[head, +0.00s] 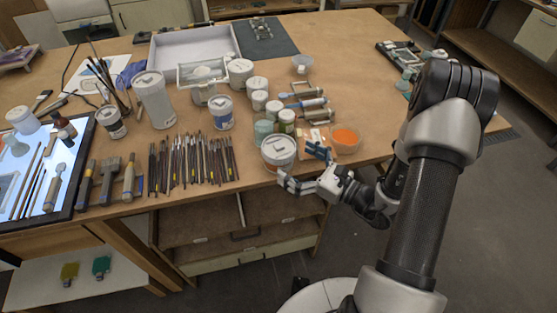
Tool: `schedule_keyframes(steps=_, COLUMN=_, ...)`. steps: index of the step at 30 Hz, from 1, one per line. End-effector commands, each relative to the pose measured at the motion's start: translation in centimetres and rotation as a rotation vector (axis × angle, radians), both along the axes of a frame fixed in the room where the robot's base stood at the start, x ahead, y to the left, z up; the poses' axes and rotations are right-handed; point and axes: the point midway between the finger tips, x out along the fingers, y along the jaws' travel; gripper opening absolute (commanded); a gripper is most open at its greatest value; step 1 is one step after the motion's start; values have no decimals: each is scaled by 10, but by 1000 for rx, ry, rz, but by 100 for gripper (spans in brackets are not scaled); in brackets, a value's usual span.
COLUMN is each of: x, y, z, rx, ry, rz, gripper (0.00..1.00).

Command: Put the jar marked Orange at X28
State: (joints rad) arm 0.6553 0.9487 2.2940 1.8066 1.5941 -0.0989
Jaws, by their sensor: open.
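My gripper (302,168) is open at the table's front edge, with its fingers spread toward a white-lidded tub (278,152). I cannot tell whether it touches the tub. Several white-lidded jars stand behind the tub, among them a green-banded one (287,121), a small white one (274,109) and two further back, one (258,88) in front of the other (240,73). A blue-labelled jar (221,113) stands to their left. The labels are too small to read, so I cannot tell which jar is marked Orange. No X28 mark is readable.
A bowl of orange material (345,139) stands right of the gripper. A row of brushes (190,160) lies left of the tub. A clear bowl (302,64) and a dark mat (262,40) are further back. Table (350,60) right of the mat is mostly bare.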

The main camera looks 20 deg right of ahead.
Motion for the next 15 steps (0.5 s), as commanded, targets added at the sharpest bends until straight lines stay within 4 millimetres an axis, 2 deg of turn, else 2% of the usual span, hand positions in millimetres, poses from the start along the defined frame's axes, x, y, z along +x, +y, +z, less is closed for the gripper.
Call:
schedule_keyframes(steps=3, x=16, y=14, z=-1, rx=0, ry=-1, rz=4, gripper=100)
schedule_keyframes(steps=11, x=31, y=24, z=2, rx=0, ry=-3, rz=2, gripper=100)
schedule_keyframes(steps=15, x=49, y=35, z=6, rx=-3, ry=-5, rz=5, gripper=100)
